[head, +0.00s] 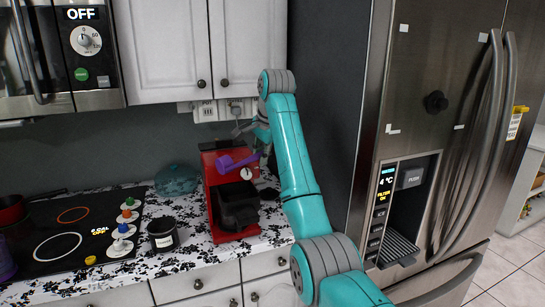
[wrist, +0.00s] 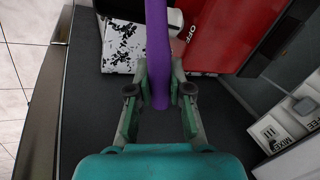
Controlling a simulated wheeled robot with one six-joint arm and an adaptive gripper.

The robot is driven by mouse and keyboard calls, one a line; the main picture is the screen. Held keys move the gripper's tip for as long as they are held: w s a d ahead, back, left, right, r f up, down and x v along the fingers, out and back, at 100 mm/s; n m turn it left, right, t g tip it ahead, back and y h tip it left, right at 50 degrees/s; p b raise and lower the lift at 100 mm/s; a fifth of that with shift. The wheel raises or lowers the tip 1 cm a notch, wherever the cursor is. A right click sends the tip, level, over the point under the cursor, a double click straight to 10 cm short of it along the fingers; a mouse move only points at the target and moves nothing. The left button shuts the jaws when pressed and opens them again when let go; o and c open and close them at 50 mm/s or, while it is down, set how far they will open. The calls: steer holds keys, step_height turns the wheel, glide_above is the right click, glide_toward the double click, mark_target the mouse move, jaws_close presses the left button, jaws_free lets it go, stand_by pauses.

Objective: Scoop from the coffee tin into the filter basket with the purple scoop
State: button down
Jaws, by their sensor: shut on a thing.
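My gripper (wrist: 160,95) is shut on the handle of the purple scoop (wrist: 157,50). In the head view the purple scoop (head: 238,162) is held in front of the upper part of the red coffee maker (head: 213,190), its bowl toward the left. The black filter basket (head: 239,205) sits at the front of the coffee maker, below the scoop. The dark coffee tin (head: 163,236) stands on the counter left of the coffee maker. The scoop's contents cannot be seen. My gripper (head: 262,140) is partly hidden by my arm in the head view.
The floral counter (head: 190,253) has little free room. A teal lidded pot (head: 177,179) stands behind the tin. A steel fridge (head: 430,130) stands right; cabinets (head: 165,50) hang above.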

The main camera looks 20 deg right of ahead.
steer(key=r+h, duration=0.1)
steer(key=a+r+t+h, duration=0.1)
steer(key=h, duration=0.1)
steer(key=s+a+r+n+t+h, duration=0.1)
steer(key=shift+a+r+h, duration=0.15)
steer(key=shift+a+h, duration=0.05)
steer(key=shift+h, duration=0.2)
steer(key=shift+s+a+r+n+t+h, duration=0.15)
steer(key=shift+a+r+t+h, duration=0.1)
steer(key=shift+a+h, duration=0.15)
steer(key=shift+s+a+r+n+t+h, duration=0.15)
steer(key=shift+a+t+h, duration=0.15)
steer(key=shift+h, duration=0.2)
steer(key=a+t+h, duration=0.1)
steer(key=s+a+r+n+t+h, duration=0.1)
steer(key=a+h, duration=0.1)
steer(key=a+t+h, duration=0.1)
steer(key=h, duration=0.1)
steer(key=shift+s+a+r+n, duration=0.2)
steer(key=shift+s+a+n, duration=0.1)
steer(key=shift+n, duration=0.1)
steer(key=shift+s+a+n+t+h, duration=0.2)
steer(key=shift+a+n+t+h, duration=0.05)
steer(key=shift+a+t+h, duration=0.25)
steer(key=shift+s+a+n+t+h, duration=0.2)
steer(key=shift+a+n+t+h, duration=0.05)
steer(key=shift+a+t+h, duration=0.25)
steer(key=shift+d+r, duration=0.15)
steer(key=shift+r, duration=2)
